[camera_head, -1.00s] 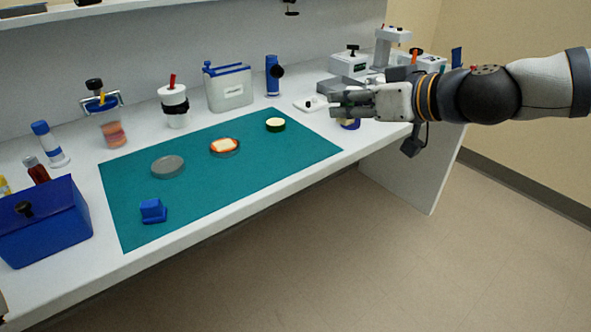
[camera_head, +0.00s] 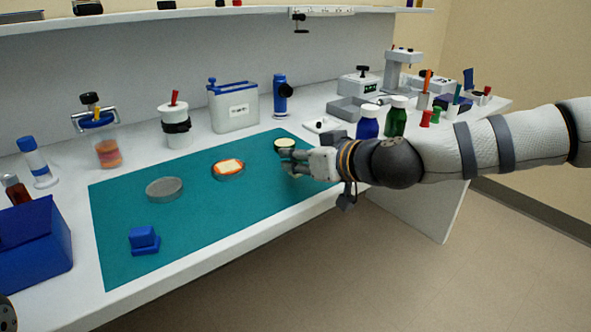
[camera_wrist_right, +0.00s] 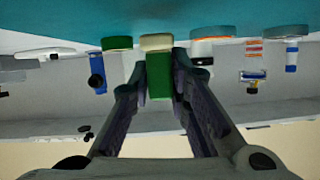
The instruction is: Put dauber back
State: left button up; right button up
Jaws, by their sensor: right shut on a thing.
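In the right wrist view the gripper (camera_wrist_right: 158,80) is shut on a green block with a cream end, probably the dauber (camera_wrist_right: 160,75). The cream end points toward the mat. The green dish shows beside it in the wrist view (camera_wrist_right: 117,43), apart in the picture. The held piece is largely hidden by the fingers in the head view.
On the mat are an orange-topped dish (camera_head: 228,169), a grey round dish (camera_head: 165,189) and a blue block (camera_head: 144,240). A blue bottle (camera_head: 368,122) and a green bottle (camera_head: 396,117) stand behind my right arm. A blue box (camera_head: 35,245) is at left.

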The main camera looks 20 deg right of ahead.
notch_tip(320, 180, down, 2)
jog(key=shift+f, duration=0.2)
jog(key=shift+r, duration=0.3)
jog(key=shift+f, duration=0.2)
jog(key=o, duration=0.8)
jog(key=shift+d, duration=0.1)
jog(key=shift+c, duration=0.2)
pick_arm(q)
jog(key=shift+s+f, duration=0.35)
